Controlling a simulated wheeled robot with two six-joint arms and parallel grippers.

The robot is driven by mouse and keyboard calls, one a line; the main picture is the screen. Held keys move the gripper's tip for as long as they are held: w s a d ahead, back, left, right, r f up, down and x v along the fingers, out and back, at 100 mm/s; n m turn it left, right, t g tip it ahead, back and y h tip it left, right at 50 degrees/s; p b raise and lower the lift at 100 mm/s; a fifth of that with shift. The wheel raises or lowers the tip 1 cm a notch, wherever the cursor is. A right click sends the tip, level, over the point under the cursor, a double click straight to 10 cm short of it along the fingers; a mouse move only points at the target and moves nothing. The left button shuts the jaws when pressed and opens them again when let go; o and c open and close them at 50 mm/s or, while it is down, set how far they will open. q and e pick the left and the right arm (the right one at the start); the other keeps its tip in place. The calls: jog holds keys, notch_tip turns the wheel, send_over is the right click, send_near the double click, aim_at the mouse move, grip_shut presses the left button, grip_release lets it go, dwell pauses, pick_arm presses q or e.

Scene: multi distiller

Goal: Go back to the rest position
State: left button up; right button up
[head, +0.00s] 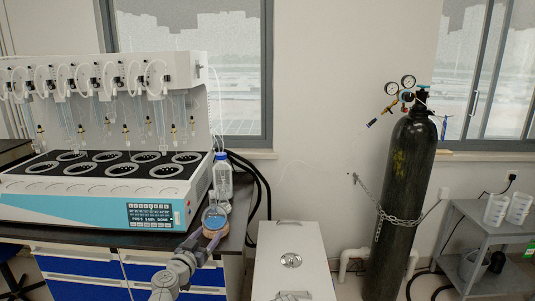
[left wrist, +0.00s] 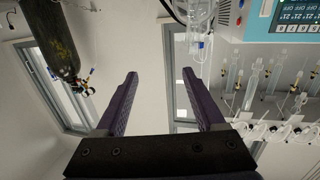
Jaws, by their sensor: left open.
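My left gripper (head: 211,238) is at the front right corner of the dark bench, its arm coming up from the bottom of the head view. In the left wrist view its two dark purple fingers (left wrist: 168,100) stand wide apart, with only wall and window between them. My right gripper cannot be made out.
The multi distiller (head: 95,195) fills the bench (head: 235,226) on the left. A clear bottle (head: 222,180) with a blue cap stands at its right end. A white cabinet (head: 290,245) is right of the bench. A chained black gas cylinder (head: 402,190) and grey cart (head: 485,215) stand farther right.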

pick_arm(q)
jog(key=s+d+f+m+g+h, duration=0.2)
jog(key=s+d+f+g, duration=0.25)
jog(key=d, duration=0.35)
jog(key=s+d+f+m+g+h, duration=0.2)
jog(key=s+d+f+g, duration=0.25)
jog(key=d, duration=0.35)
jog(key=s+d+f+g+y, duration=0.2)
jog(key=s+d+f+g, duration=0.15)
jog(key=s+f, duration=0.35)
jog(key=s+a+f+n+g+y, duration=0.2)
jog(key=s+a+y, duration=0.15)
jog(key=s, duration=0.25)
jog(key=s+a+f+n+g+y, duration=0.1)
jog(key=s+a+f+g+y, duration=0.25)
jog(key=s, duration=0.25)
notch_tip(320, 180, up, 14)
jog(key=t+p, duration=0.1)
jog(key=p, duration=1.1)
jog(key=shift+f+y+p, duration=0.15)
jog(key=shift+y+p, duration=0.25)
jog(key=shift+w, duration=0.1)
